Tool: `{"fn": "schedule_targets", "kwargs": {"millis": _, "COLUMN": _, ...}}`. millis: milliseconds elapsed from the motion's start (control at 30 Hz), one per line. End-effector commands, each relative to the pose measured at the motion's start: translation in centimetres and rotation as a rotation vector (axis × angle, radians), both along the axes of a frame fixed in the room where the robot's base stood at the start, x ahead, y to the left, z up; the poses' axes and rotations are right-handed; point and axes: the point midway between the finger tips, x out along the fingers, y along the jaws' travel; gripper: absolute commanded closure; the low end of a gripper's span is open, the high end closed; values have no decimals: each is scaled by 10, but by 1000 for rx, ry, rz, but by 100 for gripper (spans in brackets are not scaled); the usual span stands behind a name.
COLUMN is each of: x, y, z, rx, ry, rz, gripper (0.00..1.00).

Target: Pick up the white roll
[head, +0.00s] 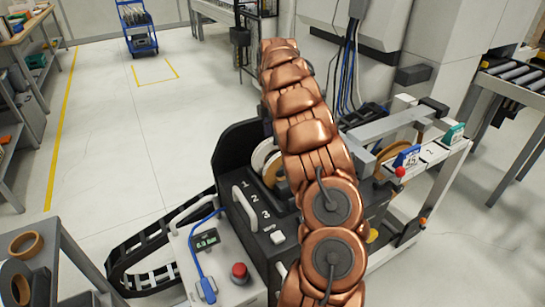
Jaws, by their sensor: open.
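A white roll (262,153) stands on edge in the black numbered holder on my base, left of my copper arm. The arm covers its right side. A tan roll (271,172) stands close in front of it. My arm reaches up and away across the middle of the view. My gripper does not show, so its position relative to the roll cannot be seen.
Another tan roll (398,155) sits by a grey frame at right, near a blue tag (407,156) and a teal tag (455,134). A shelf with tan rolls (25,244) is at lower left. A roller conveyor (515,75) stands at right. Open floor (150,120) lies at left.

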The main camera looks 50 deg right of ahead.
Motion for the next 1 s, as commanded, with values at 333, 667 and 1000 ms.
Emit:
{"fn": "schedule_targets", "kwargs": {"millis": 333, "x": -3, "y": -1, "z": -34, "rx": 3, "ry": 4, "rz": -1, "gripper": 45}}
{"fn": "schedule_targets", "kwargs": {"millis": 667, "x": -2, "y": 0, "z": -50, "rx": 1, "ry": 1, "rz": -1, "gripper": 45}}
{"fn": "schedule_targets", "kwargs": {"millis": 1000, "x": -2, "y": 0, "z": -50, "rx": 1, "ry": 1, "rz": 0, "gripper": 78}}
